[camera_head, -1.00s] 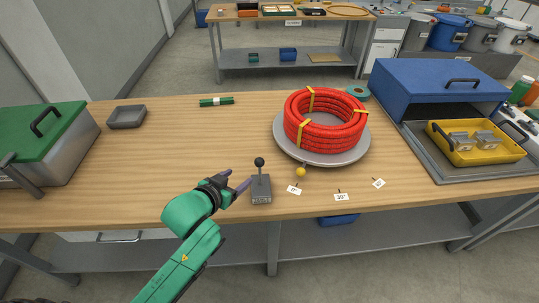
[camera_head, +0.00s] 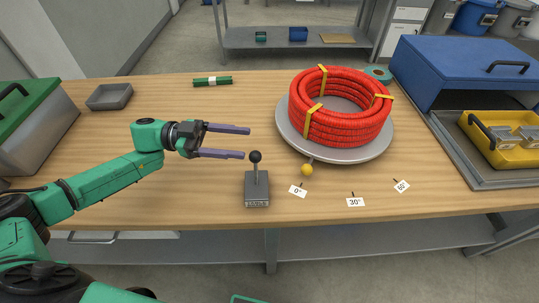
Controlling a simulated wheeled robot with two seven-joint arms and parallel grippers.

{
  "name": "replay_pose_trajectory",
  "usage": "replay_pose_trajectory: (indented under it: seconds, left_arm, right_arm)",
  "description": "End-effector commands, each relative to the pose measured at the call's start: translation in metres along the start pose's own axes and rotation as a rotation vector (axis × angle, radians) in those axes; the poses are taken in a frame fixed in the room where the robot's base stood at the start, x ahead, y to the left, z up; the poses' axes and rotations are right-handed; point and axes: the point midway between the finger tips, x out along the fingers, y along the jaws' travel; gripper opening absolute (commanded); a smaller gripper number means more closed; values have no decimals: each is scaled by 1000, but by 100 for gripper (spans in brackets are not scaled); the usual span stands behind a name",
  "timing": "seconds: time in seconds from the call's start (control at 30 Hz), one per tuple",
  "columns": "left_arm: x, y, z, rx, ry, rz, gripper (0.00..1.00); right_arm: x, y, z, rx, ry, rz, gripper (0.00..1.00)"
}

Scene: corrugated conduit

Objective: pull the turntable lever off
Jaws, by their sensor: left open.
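The lever (camera_head: 256,172) is a thin grey rod with a black ball on top. It stands upright from a small grey box (camera_head: 257,190) near the table's front edge. My left gripper (camera_head: 247,143) is open and empty, its two purple fingers pointing right, up and to the left of the black ball. In this view one fingertip is close to the ball; I cannot tell the gap in depth. The turntable (camera_head: 293,136) is a round grey plate with a yellow knob (camera_head: 307,170) at its front. It carries a coil of red corrugated conduit (camera_head: 345,132) with yellow ties. My right gripper is out of view.
Labels 0° (camera_head: 297,191), 30° (camera_head: 355,202) and another lie before the turntable. A blue-lidded case (camera_head: 440,75) and yellow bin (camera_head: 494,155) stand right. The table's middle left is clear.

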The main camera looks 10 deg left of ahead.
Motion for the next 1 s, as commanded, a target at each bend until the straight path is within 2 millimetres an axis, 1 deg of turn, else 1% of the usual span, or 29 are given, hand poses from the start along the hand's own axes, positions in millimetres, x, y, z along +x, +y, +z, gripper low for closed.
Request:
replay_pose_trajectory:
  seconds: [0.03,0.07,0.1,0.17,0.23,0.3,0.43,0.57,0.77,0.8,0.87,0.9,0.97,1.0]
  left_arm:
    - [1,1,13,-5,2,-1,69]
    - [1,2,21,-4,1,-2,69]
    - [1,3,32,-4,2,-2,69]
    - [1,5,49,-2,2,-1,69]
    - [22,5,42,2,7,4,69]
    - [40,5,43,1,6,2,69]
    - [65,5,44,2,4,1,69]
    - [75,4,46,3,2,-1,69]
    - [76,4,48,3,1,-1,69]
    - [76,4,47,3,1,-1,65]
    - [76,4,47,3,1,-1,42]
    - [76,4,47,3,1,-1,27]
    - [76,4,47,3,1,-1,4]
    - [76,4,47,3,1,-1,0]
  right_arm:
    - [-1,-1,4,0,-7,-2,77]
    - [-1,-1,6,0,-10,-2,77]
    - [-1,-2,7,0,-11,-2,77]
    - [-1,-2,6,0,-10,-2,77]
    - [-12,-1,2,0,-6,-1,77]
    - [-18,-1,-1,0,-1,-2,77]
    - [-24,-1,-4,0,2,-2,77]
    - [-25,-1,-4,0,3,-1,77]
    - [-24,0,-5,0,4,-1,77]
    - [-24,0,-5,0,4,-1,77]
    - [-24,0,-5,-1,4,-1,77]
    - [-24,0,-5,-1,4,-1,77]
    - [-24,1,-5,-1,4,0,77]
    - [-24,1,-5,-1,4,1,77]
